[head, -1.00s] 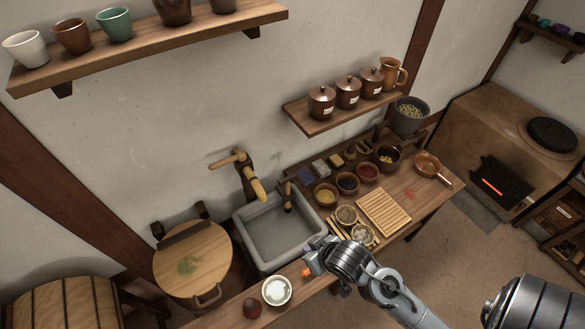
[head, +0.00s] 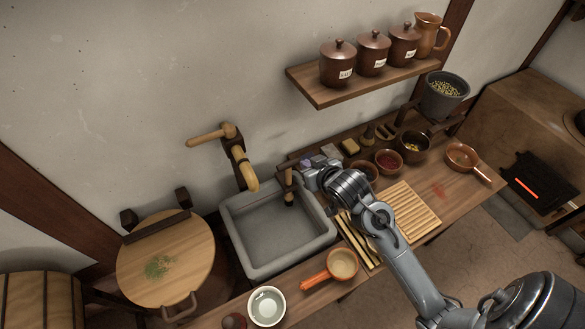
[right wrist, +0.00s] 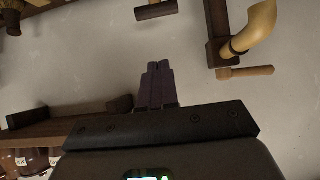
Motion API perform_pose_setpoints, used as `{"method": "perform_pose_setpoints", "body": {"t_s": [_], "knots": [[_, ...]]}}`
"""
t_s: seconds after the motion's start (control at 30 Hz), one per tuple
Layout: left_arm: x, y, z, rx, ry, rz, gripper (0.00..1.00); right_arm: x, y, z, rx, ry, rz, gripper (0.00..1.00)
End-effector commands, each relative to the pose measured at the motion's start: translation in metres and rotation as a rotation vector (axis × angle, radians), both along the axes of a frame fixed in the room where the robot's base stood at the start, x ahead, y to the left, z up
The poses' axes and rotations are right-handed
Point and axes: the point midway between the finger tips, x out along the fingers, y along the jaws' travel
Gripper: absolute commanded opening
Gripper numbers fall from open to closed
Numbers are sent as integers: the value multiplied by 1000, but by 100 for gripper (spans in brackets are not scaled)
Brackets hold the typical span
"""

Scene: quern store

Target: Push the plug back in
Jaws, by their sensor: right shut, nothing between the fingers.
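A dark wooden peg with a paler lower end (head: 289,186), seemingly the plug, stands at the back right of the grey stone sink (head: 240,262). I cannot tell how far in it sits. My right gripper (head: 309,164) is just right of its top, apparently apart from it. In the right wrist view its purple fingers (right wrist: 156,85) are together and empty, pointing towards the wall, and a dark wooden piece (right wrist: 156,9) shows beyond them; I cannot tell whether it is the plug. My left gripper is not in view.
A slatted board (head: 408,212) and several small bowls lie right of the sink. An orange-handled ladle (head: 342,264) and white bowl (head: 266,306) sit in front. A jar shelf (head: 330,90) hangs above.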

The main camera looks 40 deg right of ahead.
Motion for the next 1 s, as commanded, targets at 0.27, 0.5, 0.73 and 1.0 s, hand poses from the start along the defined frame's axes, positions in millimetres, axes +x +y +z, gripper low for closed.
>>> {"method": "perform_pose_setpoints", "body": {"t_s": [0.27, 0.5, 0.73, 1.0], "knots": [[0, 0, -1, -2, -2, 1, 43, 1, 0, 1, 0, -5, 0, 0], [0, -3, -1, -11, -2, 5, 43, 3, 0, -1, 0, -5, 0, 0], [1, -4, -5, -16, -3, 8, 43, 21, -4, -14, 0, -4, 1, 0], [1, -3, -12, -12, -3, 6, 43, 60, -13, -41, 0, -4, -1, 0]]}}
